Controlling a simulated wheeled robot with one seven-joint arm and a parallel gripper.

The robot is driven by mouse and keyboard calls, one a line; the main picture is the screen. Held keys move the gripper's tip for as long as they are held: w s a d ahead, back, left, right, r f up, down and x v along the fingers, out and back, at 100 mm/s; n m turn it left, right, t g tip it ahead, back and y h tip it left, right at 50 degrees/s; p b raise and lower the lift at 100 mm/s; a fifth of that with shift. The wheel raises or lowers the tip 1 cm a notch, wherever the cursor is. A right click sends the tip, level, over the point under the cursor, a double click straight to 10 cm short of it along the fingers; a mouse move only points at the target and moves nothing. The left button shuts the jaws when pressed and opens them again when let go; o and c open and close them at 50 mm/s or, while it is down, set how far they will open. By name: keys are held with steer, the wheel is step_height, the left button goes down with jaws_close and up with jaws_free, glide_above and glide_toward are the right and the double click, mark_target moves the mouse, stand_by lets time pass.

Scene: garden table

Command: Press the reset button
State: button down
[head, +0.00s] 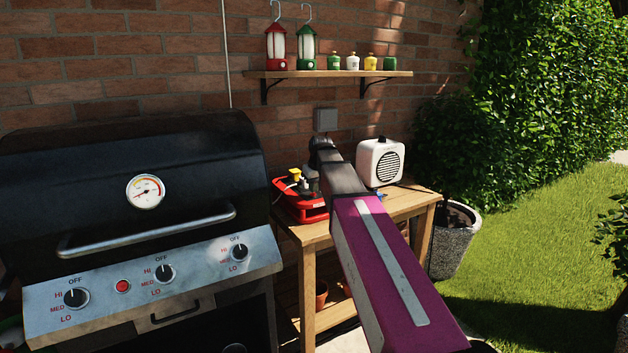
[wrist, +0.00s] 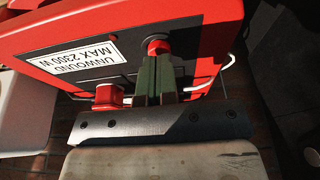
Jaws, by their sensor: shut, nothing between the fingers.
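The red cable reel (head: 301,208) sits on the wooden side table, right of the grill. In the wrist view its red casing (wrist: 205,18) fills the upper part, with a white label (wrist: 86,60) reading "UNWOUND MAX 2300 W". A round red button (wrist: 158,46) on its dark face lies right at my fingertips. My gripper (wrist: 157,60) is shut and empty, its fingers pointing at this button and partly covering it. I cannot tell whether they touch it. In the head view my gripper (head: 311,184) is at the reel, and the button cannot be made out.
A wall shelf (head: 330,74) holds lanterns and small pots.

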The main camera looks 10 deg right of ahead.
steer(key=shift+f, duration=0.25)
steer(key=shift+s+f, duration=0.15)
steer(key=shift+f, duration=0.9)
steer(key=r, duration=0.4)
steer(key=shift+w+r, duration=0.1)
steer(key=shift+w, duration=0.1)
steer(key=v, duration=1)
steer(key=shift+r, duration=0.3)
steer(key=shift+s, duration=0.1)
